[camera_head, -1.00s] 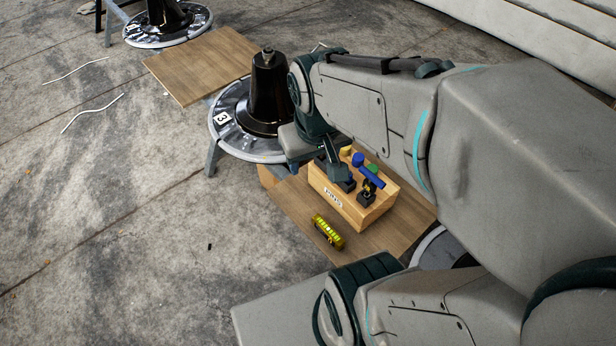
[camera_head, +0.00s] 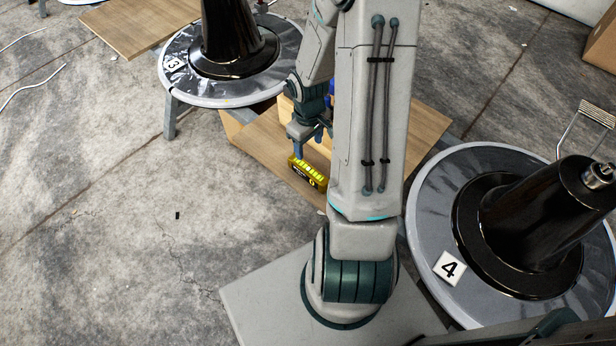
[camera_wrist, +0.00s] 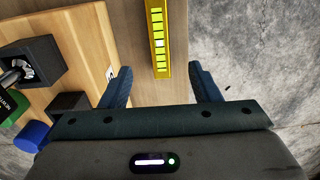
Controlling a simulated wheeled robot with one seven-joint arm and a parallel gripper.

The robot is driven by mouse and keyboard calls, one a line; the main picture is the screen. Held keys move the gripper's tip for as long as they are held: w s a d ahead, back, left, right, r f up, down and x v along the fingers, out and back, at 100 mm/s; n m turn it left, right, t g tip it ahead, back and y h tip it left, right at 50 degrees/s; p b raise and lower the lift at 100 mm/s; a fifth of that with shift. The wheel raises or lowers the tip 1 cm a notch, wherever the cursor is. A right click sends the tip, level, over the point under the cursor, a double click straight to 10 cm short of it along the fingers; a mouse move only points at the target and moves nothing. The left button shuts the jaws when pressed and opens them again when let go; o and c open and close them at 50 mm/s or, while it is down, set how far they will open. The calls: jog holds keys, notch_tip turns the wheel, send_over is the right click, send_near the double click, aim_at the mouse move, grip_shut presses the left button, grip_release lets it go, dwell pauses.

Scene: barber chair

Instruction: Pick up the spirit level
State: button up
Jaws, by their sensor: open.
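The spirit level (camera_head: 307,172) is a short yellow bar with bright yellow-green markings. It lies on a brown wooden board (camera_head: 262,146) near its front edge. In the wrist view the level (camera_wrist: 158,40) runs away from the camera, between the lines of the two fingers and somewhat beyond their tips. My gripper (camera_wrist: 160,78) is open and empty, with one finger on either side of the level's line. In the head view my gripper (camera_head: 310,150) is just above and behind the level. Whether a finger touches the level cannot be told.
A wooden toolbox (camera_wrist: 75,50) with dark, green and blue items stands close left of my gripper in the wrist view. Round chair bases numbered 3 (camera_head: 180,80) and 4 (camera_head: 425,220) flank the board. Bare concrete floor (camera_head: 130,240) lies to the left.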

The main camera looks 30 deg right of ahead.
aim_at(309, 169)
notch_tip(309, 169, down, 14)
jog(key=b, duration=0.5)
jog(key=shift+w+f+b, duration=0.1)
jog(key=shift+w+b, duration=0.05)
jog(key=shift+b, duration=0.2)
jog(key=c, duration=1.2)
